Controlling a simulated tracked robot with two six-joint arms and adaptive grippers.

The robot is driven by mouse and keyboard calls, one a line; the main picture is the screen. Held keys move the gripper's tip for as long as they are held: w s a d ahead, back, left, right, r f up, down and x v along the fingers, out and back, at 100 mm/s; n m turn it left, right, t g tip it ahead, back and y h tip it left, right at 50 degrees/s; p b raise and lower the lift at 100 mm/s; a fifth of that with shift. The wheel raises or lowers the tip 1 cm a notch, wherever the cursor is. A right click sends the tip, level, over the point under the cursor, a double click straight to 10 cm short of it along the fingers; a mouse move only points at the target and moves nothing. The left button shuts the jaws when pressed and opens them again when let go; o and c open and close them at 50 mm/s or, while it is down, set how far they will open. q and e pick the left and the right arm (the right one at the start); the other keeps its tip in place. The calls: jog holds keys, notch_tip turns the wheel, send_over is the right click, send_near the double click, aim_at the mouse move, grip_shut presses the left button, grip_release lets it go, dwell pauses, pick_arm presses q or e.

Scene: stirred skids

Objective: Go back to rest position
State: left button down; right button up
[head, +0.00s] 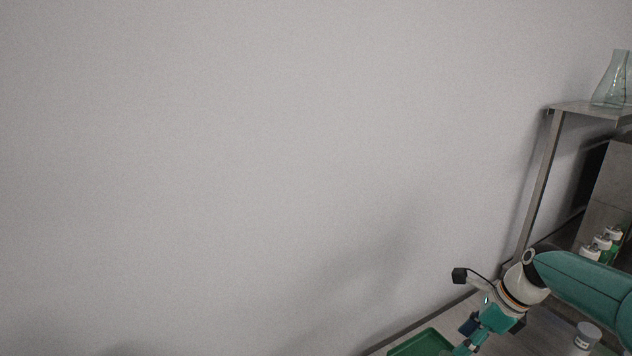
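My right arm comes in from the right edge, and my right gripper (466,347) points down at the bottom of the head view. Its fingertips are small and at the frame's lower edge, so I cannot tell whether it is open or shut, or whether it holds anything. It is beside or over the right end of a green tray (408,349), which the frame cuts off. My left gripper is not in view.
A metal shelf frame (541,185) stands at the right with a glass flask (611,82) on top. Several white-capped bottles (601,243) stand behind my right arm. A small grey-lidded jar (586,336) sits on the bench. A bare grey wall (250,150) fills the rest.

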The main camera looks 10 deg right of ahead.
jog(key=s+a+f+n+g+y, duration=0.15)
jog(key=s+a+f+g, duration=0.3)
jog(key=a+f, duration=0.8)
jog(key=s+a+f+n+t, duration=0.1)
jog(key=s+a+f+n, duration=0.4)
jog(key=s+f+n, duration=0.3)
jog(key=s+a+f+n+t+h, duration=0.1)
jog(key=s+a+f+n, duration=0.5)
jog(key=n, duration=0.8)
jog(key=s+f+t, duration=0.1)
jog(key=s+f, duration=0.2)
jog(key=f, duration=0.1)
jog(key=shift+s, duration=0.3)
